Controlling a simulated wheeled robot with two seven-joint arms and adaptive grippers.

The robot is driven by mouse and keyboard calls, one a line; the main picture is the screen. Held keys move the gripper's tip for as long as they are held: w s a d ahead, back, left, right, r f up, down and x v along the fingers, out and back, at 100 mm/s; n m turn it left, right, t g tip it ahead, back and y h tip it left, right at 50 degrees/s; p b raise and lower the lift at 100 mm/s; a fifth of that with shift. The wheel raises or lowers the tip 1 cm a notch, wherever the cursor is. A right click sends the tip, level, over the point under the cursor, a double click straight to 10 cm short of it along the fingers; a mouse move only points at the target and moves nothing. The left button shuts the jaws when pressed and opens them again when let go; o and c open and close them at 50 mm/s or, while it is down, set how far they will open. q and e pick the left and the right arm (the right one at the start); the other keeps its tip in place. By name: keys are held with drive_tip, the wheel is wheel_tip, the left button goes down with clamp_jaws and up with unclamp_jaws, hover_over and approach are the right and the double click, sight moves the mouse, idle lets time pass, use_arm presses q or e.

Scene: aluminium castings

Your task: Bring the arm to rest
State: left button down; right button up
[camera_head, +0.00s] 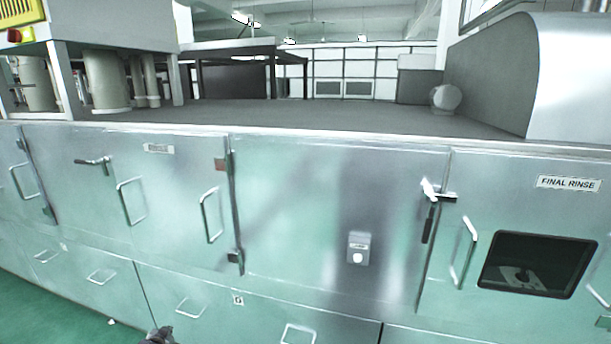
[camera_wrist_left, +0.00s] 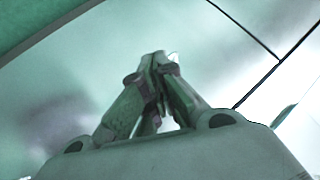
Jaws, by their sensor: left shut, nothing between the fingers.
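My left gripper (camera_wrist_left: 158,62) fills the middle of the left wrist view. Its two fingers meet at the tips, and nothing shows between them. Behind the fingers is a pale green metal surface with dark seams; I cannot tell the distance to it. In the head view a small dark shape (camera_head: 160,336) pokes up at the bottom edge, left of centre; it may be the tip of my gripper, but too little shows to be sure. My right gripper is in neither view.
A long metal cabinet (camera_head: 330,190) with doors, handles and drawers spans the head view. A "FINAL RINSE" label (camera_head: 568,184) sits above a dark window (camera_head: 537,264) at right. Green floor (camera_head: 60,310) shows at lower left. A grey rounded housing (camera_head: 570,80) stands on top at right.

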use_arm(q)
drive_tip(key=s+d+f+g+h, duration=0.1)
drive_tip(key=s+d+f, duration=0.4)
drive_tip(key=s+f, duration=0.35)
drive_tip(key=s+d+f+g+b, duration=0.15)
drive_tip(key=s+d+f, duration=0.25)
drive_tip(key=s+f, duration=0.5)
drive_tip(key=s+d+f+g+h, duration=0.1)
drive_tip(key=s+d+f+g, duration=0.1)
drive_tip(key=s+d+f, duration=0.6)
drive_tip(key=s+d+f+g, duration=0.1)
drive_tip(key=s+f, duration=0.2)
drive_tip(key=s, duration=0.9)
drive_tip(key=s+d+f+g, duration=0.1)
drive_tip(key=s+f, duration=0.2)
drive_tip(key=s, duration=0.8)
drive_tip(key=s+d+f+g, duration=0.1)
drive_tip(key=s+f+g, duration=0.1)
drive_tip(key=s, duration=1)
drive_tip(key=shift+s+d+f+h+b, duration=0.2)
drive_tip(key=shift+s+f+h+b, duration=0.15)
drive_tip(key=shift+f, duration=0.45)
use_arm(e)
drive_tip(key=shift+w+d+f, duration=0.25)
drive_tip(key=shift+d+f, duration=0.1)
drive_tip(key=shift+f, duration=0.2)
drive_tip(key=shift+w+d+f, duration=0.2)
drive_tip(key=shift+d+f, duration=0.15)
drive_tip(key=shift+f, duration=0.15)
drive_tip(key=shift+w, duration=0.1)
